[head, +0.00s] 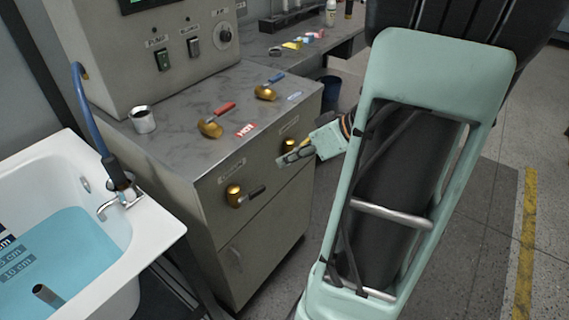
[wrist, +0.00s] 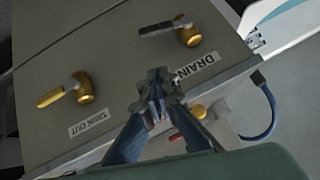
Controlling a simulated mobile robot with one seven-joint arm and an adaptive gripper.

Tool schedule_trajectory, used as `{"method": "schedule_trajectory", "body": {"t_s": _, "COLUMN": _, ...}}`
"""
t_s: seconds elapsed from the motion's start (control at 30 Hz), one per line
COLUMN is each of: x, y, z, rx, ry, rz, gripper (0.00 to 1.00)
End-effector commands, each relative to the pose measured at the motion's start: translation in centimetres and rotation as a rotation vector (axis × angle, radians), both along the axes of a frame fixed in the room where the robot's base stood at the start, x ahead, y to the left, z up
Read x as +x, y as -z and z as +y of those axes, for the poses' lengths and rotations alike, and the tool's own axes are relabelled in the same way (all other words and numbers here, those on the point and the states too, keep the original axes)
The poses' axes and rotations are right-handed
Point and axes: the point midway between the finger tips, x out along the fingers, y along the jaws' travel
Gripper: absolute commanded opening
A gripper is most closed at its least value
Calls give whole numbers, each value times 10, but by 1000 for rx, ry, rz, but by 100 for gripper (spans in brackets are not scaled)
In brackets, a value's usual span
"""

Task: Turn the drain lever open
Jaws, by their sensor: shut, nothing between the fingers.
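The drain lever (head: 256,190) has a black handle on a brass valve at the front of the grey cabinet. It points right, roughly horizontal, in the head view. In the wrist view the black drain handle (wrist: 157,29) and its brass body stand beside the DRAIN label (wrist: 197,68). My gripper (head: 281,161) is in front of the cabinet, up and right of the drain lever, apart from it. In the wrist view my gripper (wrist: 158,92) has its fingertips together, empty, below the label.
A yellow-handled TANK OUT valve (wrist: 65,92) is on the same front; my gripper partly covers its brass body (head: 290,145) in the head view. Red (head: 222,109) and blue (head: 276,78) levers and a metal cup (head: 142,120) are on top. A tub (head: 160,235) with water stands left.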

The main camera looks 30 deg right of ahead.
Motion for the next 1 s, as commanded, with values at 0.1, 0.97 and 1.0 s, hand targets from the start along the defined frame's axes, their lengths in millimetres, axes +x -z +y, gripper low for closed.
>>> {"method": "schedule_trajectory", "body": {"t_s": 0.1, "x": 15, "y": 20, "z": 13, "rx": 5, "ry": -3, "rz": 2, "gripper": 0}}
{"method": "schedule_trajectory", "body": {"t_s": 0.97, "x": 42, "y": 90, "z": 41, "rx": 3, "ry": 2, "rz": 0, "gripper": 0}}
{"method": "schedule_trajectory", "body": {"t_s": 1.0, "x": 42, "y": 90, "z": 41, "rx": 3, "ry": 2, "rz": 0, "gripper": 0}}
